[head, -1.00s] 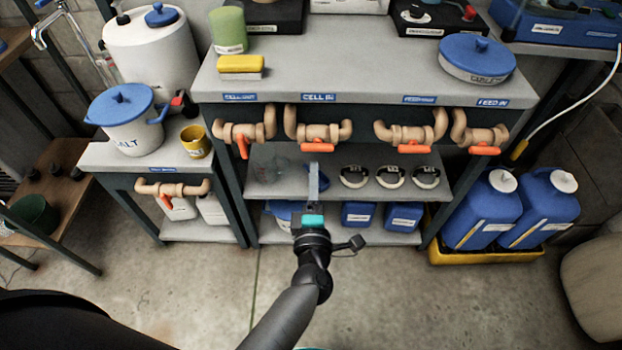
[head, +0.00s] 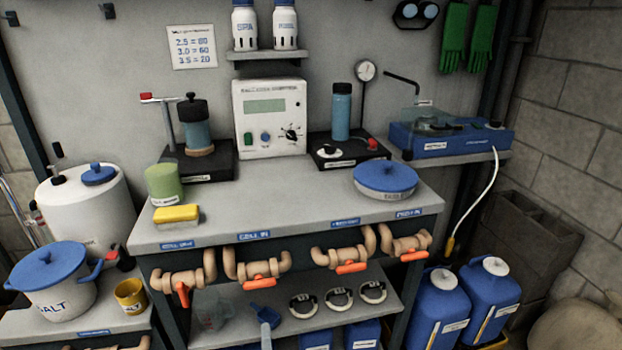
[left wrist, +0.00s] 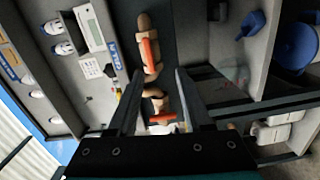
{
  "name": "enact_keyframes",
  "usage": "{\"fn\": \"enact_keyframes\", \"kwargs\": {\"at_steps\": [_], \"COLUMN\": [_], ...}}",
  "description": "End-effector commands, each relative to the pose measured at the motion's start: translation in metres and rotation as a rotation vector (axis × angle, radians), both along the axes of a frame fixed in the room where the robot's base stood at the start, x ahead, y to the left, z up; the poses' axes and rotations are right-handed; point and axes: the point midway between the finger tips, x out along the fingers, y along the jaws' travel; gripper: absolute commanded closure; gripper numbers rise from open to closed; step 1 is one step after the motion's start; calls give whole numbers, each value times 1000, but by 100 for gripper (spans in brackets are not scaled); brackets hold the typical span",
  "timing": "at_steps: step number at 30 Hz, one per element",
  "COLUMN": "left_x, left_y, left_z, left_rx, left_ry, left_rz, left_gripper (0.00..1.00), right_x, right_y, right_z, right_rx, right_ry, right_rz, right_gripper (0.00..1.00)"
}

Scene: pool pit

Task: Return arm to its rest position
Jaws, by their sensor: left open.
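The rest of my left arm is out of the head view. My right gripper is not seen.
Valve pipes (head: 258,268) run along the bench front. Three black-and-white rings (head: 338,298) sit on the shelf below. The bench (head: 285,205) carries a sponge (head: 176,214), a green cup (head: 164,184) and a blue-lidded dish (head: 385,181). Blue canisters (head: 438,308) stand at right, a salt pot (head: 60,300) at left.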

Motion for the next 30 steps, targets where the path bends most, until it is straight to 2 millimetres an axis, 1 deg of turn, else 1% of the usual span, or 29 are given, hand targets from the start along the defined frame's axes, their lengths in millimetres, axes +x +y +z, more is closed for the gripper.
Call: {"fn": "enact_keyframes", "kwargs": {"at_steps": [1,2,3,5,6,8,9,11,12,14,15,17,18,21,22,24,25,27,30], "left_x": [-6,-11,-19,-37,-52,-78,-97,-127,-149,-182,-205,-237,-256,-297,-306,-322,-327,-334,-337], "left_y": [-3,-6,-10,-13,-12,-9,-4,7,15,31,43,60,72,97,103,114,117,122,123], "left_z": [-24,-39,-63,-104,-131,-170,-194,-227,-247,-274,-289,-307,-316,-332,-334,-338,-339,-341,-341], "left_rx": [85,147,236,380,476,609,690,804,875,974,1033,1110,1154,1236,1255,1285,1293,1305,1310], "left_ry": [65,108,175,285,360,470,539,642,710,807,870,955,1006,1107,1129,1169,1180,1198,1204], "left_rz": [-56,-98,-163,-272,-346,-460,-532,-641,-715,-822,-893,-992,-1054,-1180,-1209,-1261,-1277,-1301,-1309], "left_gripper": [50,50,50,50,50,50,50,50,50,50,50,50,50,50,50,50,50,50,50], "right_x": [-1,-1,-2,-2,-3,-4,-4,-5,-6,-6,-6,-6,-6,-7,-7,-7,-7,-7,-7], "right_y": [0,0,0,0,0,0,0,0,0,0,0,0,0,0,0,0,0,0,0], "right_z": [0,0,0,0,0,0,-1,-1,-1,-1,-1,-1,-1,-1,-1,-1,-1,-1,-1], "right_rx": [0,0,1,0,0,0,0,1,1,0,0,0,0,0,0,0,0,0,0], "right_ry": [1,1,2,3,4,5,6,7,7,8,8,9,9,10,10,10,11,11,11], "right_rz": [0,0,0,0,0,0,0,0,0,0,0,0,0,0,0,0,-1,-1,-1], "right_gripper": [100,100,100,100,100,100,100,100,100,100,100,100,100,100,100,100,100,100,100]}}
